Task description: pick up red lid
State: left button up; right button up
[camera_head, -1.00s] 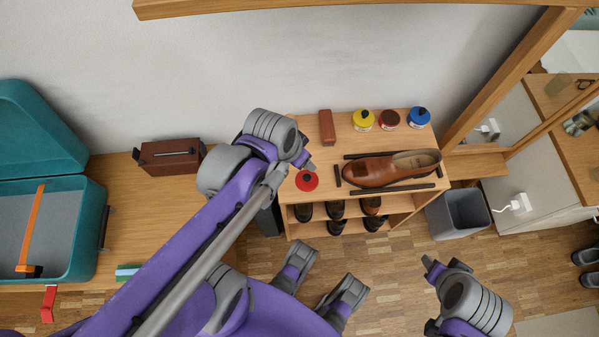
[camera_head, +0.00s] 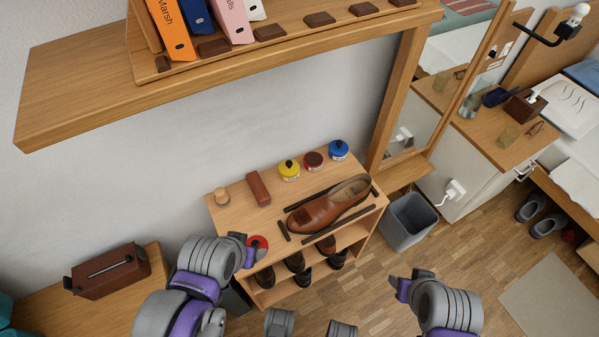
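The red lid (camera_head: 260,242) lies at the left front of the wooden shoe cabinet's top (camera_head: 228,226). My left gripper (camera_head: 246,250) is right at the lid and hides part of it. I cannot tell whether its fingers touch the lid or how far they are apart. My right gripper (camera_head: 405,283) is over the floor to the right of the cabinet, away from the lid. Its finger opening is not clear.
A brown shoe (camera_head: 315,212), a brown block (camera_head: 258,188), a wooden knob-like item (camera_head: 222,197) and yellow (camera_head: 289,170), dark red (camera_head: 313,161) and blue (camera_head: 338,150) jars stand on the cabinet. A grey bin (camera_head: 408,221) is right. A shelf (camera_head: 80,88) overhangs the back.

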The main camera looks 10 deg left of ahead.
aim_at(258, 241)
jog(key=u, duration=1.15)
